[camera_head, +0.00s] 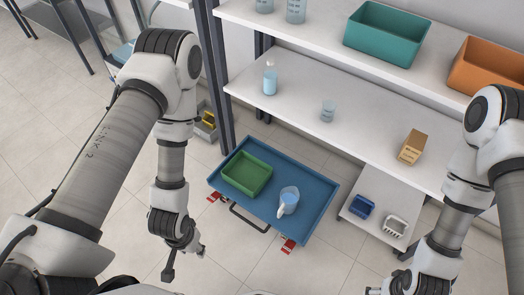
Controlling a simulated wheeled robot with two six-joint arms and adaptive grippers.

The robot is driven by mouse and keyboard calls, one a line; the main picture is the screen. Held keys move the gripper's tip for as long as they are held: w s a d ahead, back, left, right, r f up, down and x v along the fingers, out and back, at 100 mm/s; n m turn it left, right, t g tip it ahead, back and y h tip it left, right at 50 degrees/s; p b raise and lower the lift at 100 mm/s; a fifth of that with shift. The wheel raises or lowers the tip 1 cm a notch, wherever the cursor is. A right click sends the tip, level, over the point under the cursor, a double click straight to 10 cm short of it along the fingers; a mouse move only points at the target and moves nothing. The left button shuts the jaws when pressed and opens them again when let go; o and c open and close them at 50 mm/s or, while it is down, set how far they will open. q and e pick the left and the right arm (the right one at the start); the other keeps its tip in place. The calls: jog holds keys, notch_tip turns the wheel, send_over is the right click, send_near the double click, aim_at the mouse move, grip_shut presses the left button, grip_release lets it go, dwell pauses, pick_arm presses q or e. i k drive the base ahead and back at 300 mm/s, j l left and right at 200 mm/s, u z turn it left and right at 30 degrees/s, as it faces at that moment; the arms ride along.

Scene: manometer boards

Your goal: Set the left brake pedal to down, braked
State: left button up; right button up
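A blue cart (312,215) stands on the floor in front of the shelves, with a dark handle (248,218) on its near side. The left brake pedal (214,197) is a small red part that shows below the cart's left corner. A second red pedal (289,246) shows below the near right corner. Both are too small to tell whether they are up or down. My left gripper (185,261) is over the floor to the left of the cart, apart from the left pedal, with its fingers spread and empty. My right gripper (378,291) is at the bottom edge, mostly cut off.
The cart carries a green bin (247,173) and a jug (288,200). Shelves (310,112) behind it hold a bottle (270,78), a beaker (328,110) and a box (413,147). A low shelf (385,188) stands to the right.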

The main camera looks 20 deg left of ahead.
aim_at(215, 195)
jog(key=u, duration=1.15)
